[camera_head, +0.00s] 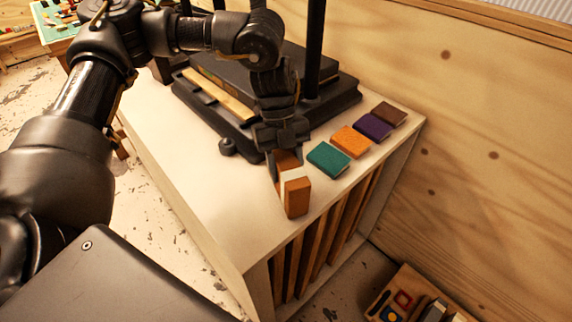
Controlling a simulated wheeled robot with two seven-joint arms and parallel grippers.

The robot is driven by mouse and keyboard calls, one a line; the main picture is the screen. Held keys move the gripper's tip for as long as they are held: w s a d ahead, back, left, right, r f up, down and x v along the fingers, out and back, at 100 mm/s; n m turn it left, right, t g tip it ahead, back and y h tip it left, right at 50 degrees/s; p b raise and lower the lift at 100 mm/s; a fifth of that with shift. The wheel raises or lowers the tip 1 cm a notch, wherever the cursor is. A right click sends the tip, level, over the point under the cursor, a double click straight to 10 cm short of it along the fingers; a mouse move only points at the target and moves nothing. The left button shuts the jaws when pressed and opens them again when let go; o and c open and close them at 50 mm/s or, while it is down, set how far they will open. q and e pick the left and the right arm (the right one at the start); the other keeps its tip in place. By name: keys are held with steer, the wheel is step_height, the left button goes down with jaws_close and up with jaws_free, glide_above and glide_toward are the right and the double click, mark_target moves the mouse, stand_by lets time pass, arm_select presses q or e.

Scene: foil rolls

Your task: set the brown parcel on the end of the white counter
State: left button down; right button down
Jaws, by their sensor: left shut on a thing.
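The brown parcel (296,196) is an orange-brown block with a white band across it. It stands roughly upright at the near end of the white counter (190,180), close to the edge above the slatted front. My left gripper (285,158) reaches down from above and is shut on the parcel's upper part, which the fingers partly hide. The parcel's base looks at or just above the counter top; I cannot tell whether it touches. My right gripper is not in view.
A black press (345,95) with upright posts stands behind the gripper. A teal block (328,159), an orange block (350,141), a purple block (373,126) and a dark brown block (390,114) line the right edge. A wooden wall (480,120) rises beyond. The counter's left side is clear.

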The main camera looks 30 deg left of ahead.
arm_select(q)
steer(key=c, duration=0.8)
jaws_free()
steer(key=shift+o, duration=0.6)
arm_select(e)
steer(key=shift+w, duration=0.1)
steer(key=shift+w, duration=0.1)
arm_select(q)
steer(key=v, duration=0.9)
steer(key=shift+w+r, duration=0.1)
steer(key=shift+r, duration=0.2)
steer(key=shift+w+a+r, duration=0.15)
steer(key=shift+a+r, duration=0.1)
steer(key=shift+r, duration=0.35)
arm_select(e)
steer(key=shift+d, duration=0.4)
